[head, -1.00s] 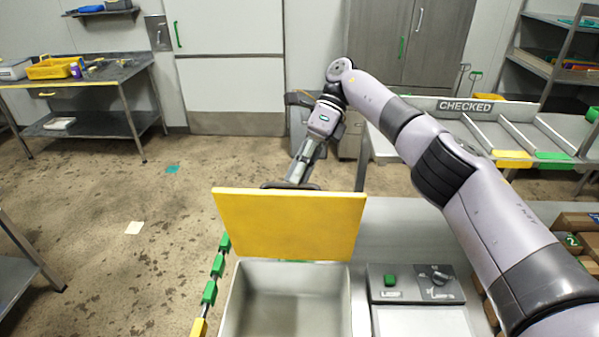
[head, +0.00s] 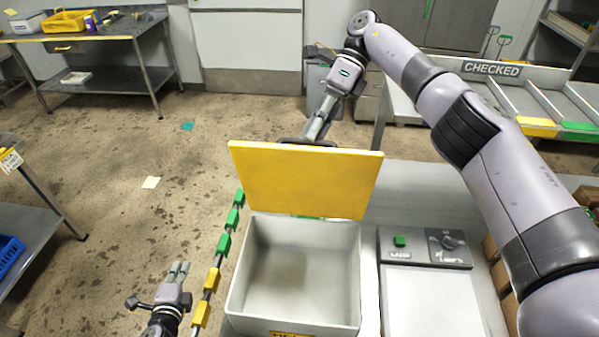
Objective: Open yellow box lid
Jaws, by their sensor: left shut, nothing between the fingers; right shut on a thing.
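The yellow lid (head: 305,182) stands raised and nearly upright at the back edge of the pale box (head: 240,285). The box is open at the top and its inside looks empty. My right arm reaches over from the right, and my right gripper (head: 308,141) is at the lid's top edge, shut on it; its fingertips are partly hidden behind the lid. My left gripper (head: 179,269) is low at the left of the box, shut and empty, apart from everything.
A panel with a green button and a knob (head: 425,246) sits right of the box. A rail with green and yellow blocks (head: 222,245) runs along the box's left. A CHECKED rack (head: 492,72) stands behind right. Open floor lies left.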

